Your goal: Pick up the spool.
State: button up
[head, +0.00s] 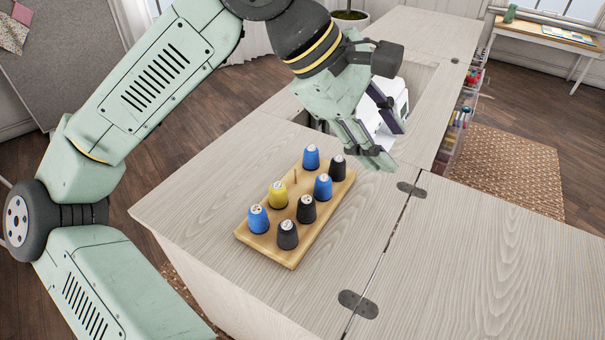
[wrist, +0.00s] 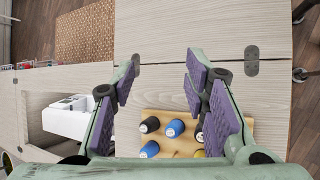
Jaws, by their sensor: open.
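Several spools stand upright on a wooden spool board (head: 303,250) on the cabinet top. In the head view there are blue spools (head: 311,158), black spools (head: 288,236) and one yellow spool (head: 278,195). One thin peg (head: 295,176) on the board is bare. My gripper (head: 384,137) is open and empty, above the cabinet top beyond the board's far right end, apart from the spools. In the wrist view, a black spool (wrist: 150,125) and a blue spool (wrist: 175,128) show low between the spread fingers (wrist: 160,92); the right finger hides part of the board.
A white sewing machine (head: 394,100) sits in the cabinet's opening behind my gripper. Metal hinges (head: 358,304) lie along the seam of the cabinet top. The right leaf (head: 490,260) is clear. A plant pot (head: 350,20) stands behind.

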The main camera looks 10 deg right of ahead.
jog(key=w+a+f+t+y, duration=0.1)
jog(key=w+a+f+y, duration=0.2)
jog(key=f, duration=0.1)
jog(key=y, duration=0.4)
send_near(307, 202)
jog(key=shift+t, duration=0.3)
jog(key=f, duration=0.5)
jog(key=shift+w+a+f, duration=0.15)
jog(key=shift+w+f, duration=0.05)
jog(key=shift+w, duration=0.05)
jog(key=shift+s+d+f+p, duration=0.1)
jog(key=shift+f+p, duration=0.1)
jog(key=shift+f, duration=0.8)
jog(key=shift+d+f+p, duration=0.15)
jog(key=shift+f+p, duration=0.1)
jog(key=shift+f, duration=0.8)
jog(key=shift+s+d+f+p, duration=0.1)
jog(key=shift+f+p, duration=0.1)
jog(key=shift+f, duration=0.8)
jog(key=shift+c, duration=0.2)
jog(key=c, duration=0.6)
jog(key=shift+w+r, duration=0.1)
notch_tip(307, 202, up, 10)
jog(key=shift+f+b, duration=0.1)
jog(key=shift+b, duration=0.55)
